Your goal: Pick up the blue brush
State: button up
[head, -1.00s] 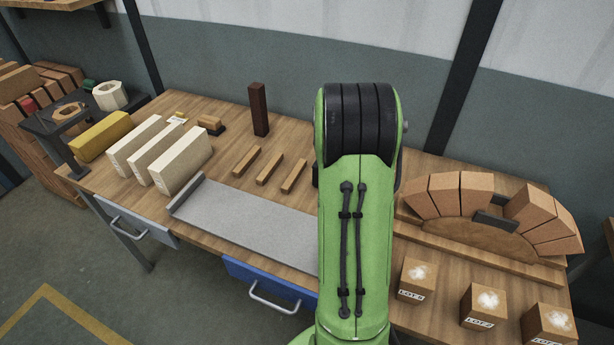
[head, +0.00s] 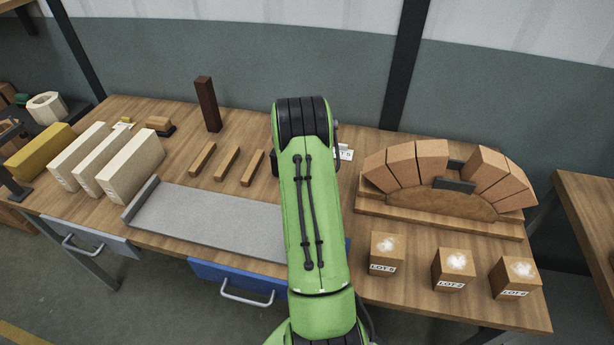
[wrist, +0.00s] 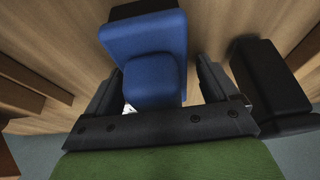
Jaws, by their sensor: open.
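The blue brush (wrist: 146,55) fills the upper middle of the wrist view, with a blue body and a dark part at its far end. My gripper (wrist: 160,70) is open, with one dark finger on each side of the brush's near end. I cannot tell whether either finger touches it. The head view shows my green arm reaching over the table, hiding my gripper and the blue brush.
A black object (wrist: 268,80) stands close to the right finger. The wooden table (head: 345,215) holds cream blocks (head: 130,165), a grey metal tray (head: 215,222), small wooden bars (head: 227,162), a dark upright post (head: 208,105), a brick arch (head: 430,160) and labelled cubes (head: 453,270).

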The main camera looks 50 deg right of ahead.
jog(key=shift+r, duration=0.1)
jog(key=shift+c, duration=0.3)
jog(key=c, duration=1.1)
notch_tip(320, 180, up, 10)
jog(key=shift+r+p, duration=0.1)
jog(key=shift+p, duration=0.8)
